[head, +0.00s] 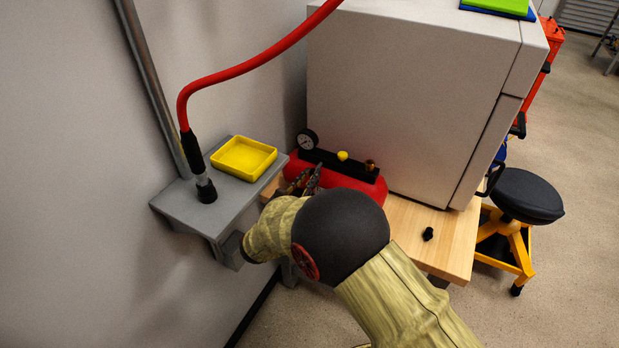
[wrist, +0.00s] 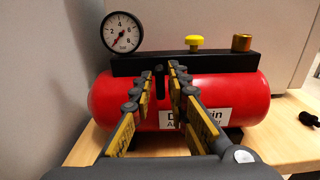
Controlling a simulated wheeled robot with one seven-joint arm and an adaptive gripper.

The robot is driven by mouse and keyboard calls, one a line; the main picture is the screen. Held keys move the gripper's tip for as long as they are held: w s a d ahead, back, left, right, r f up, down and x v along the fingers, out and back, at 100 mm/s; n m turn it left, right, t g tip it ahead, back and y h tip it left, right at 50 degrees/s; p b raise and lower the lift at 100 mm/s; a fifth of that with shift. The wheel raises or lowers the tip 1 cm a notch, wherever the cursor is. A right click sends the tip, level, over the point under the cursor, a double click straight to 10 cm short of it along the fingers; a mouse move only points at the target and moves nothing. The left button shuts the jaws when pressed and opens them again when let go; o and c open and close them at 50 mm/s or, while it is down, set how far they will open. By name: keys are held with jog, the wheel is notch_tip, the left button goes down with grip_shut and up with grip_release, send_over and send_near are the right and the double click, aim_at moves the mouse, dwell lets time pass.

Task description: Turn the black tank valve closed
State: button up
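A red tank (wrist: 235,95) lies on a wooden bench, with a black manifold bar (wrist: 218,64) along its top. The black tank valve (wrist: 160,84) appears as a narrow upright lever hanging from the bar at the tank's front. In the wrist view my gripper (wrist: 164,72) is open, with a finger on each side of the lever. I cannot tell whether either finger touches it. In the head view the red tank (head: 350,181) is partly hidden behind my arm and gripper (head: 308,182), and the valve cannot be made out.
The bar carries a round gauge (wrist: 123,32), a yellow knob (wrist: 194,42) and a brass fitting (wrist: 241,43). A small black part (head: 428,234) lies on the bench (head: 445,255). A grey shelf holds a yellow tray (head: 243,158); a red hose (head: 235,73) and large cabinet (head: 400,95) stand close by.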

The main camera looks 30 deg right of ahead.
grip_shut()
jog(key=shift+m, duration=0.4)
jog(key=shift+s+d+f+m+b, duration=0.15)
jog(key=shift+m+b, duration=0.7)
jog(key=shift+m, duration=3.4)
jog(key=shift+s+a+f+m+b, duration=0.1)
jog(key=shift+m+b, duration=0.7)
jog(key=shift+m, duration=3.45)
jog(key=shift+d, duration=0.1)
jog(key=shift+o, duration=1.6)
grip_release()
jog(key=shift+o, duration=0.2)
jog(key=shift+w, duration=0.1)
